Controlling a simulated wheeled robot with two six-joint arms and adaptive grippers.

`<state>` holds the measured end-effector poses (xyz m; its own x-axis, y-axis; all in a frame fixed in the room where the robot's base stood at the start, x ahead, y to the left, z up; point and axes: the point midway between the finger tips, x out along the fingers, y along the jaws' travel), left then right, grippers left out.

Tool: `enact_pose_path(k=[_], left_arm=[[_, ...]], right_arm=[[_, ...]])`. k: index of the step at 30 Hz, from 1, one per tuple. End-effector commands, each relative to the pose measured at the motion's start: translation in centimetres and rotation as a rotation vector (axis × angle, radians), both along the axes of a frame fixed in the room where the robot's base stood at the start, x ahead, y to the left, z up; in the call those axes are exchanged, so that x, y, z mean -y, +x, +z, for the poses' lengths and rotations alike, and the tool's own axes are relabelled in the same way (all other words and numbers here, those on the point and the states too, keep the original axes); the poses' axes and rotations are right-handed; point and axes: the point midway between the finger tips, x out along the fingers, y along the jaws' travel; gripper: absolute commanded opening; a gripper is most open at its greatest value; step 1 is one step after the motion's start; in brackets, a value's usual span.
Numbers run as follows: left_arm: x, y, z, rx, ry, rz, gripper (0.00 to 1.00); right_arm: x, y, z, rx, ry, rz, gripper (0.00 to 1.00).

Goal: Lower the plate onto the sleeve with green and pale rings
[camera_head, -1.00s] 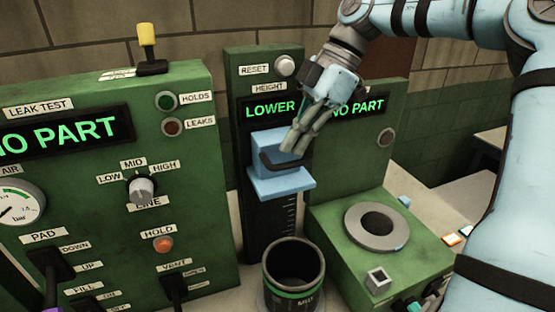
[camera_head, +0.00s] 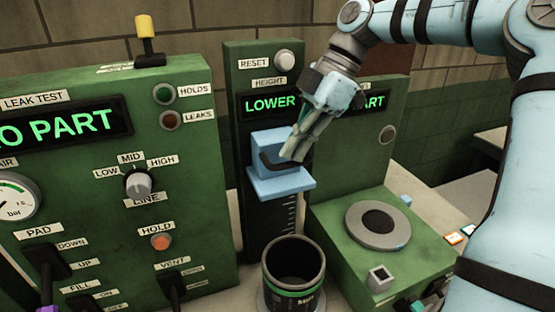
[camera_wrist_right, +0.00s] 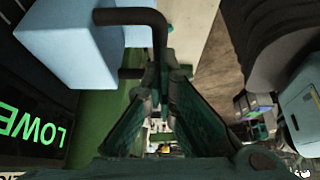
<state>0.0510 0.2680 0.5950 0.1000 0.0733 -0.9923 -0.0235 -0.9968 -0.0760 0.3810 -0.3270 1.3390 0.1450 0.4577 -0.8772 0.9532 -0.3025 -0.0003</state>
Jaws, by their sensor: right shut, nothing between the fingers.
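The light blue plate (camera_head: 281,186) is the flat ledge under a blue block with a dark handle (camera_head: 272,162), on the upright height gauge. The sleeve (camera_head: 293,278) stands upright below it, a dark open cylinder with a green ring and a pale ring near its foot; a clear gap separates them. My right gripper (camera_head: 296,152) is shut and empty, its fingertips close to the handle's right side. In the right wrist view the fingers (camera_wrist_right: 163,85) meet beside the dark handle (camera_wrist_right: 130,17); contact is unclear. My left gripper is out of view.
The gauge display (camera_head: 270,106) reads LOWER. A green leak-test panel (camera_head: 105,185) with knobs and levers stands left. A green stand with a grey ring (camera_head: 377,226) is at right, its display partly covered by my right gripper.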

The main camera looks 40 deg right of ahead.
Motion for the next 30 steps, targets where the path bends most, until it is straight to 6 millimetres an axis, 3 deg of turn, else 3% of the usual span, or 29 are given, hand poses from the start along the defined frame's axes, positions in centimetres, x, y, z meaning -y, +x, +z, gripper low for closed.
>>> enact_pose_path(k=[30], left_arm=[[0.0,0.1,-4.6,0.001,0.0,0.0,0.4]], right_arm=[[0.0,0.0,-6.4,0.0,0.0,0.0,0.0]])
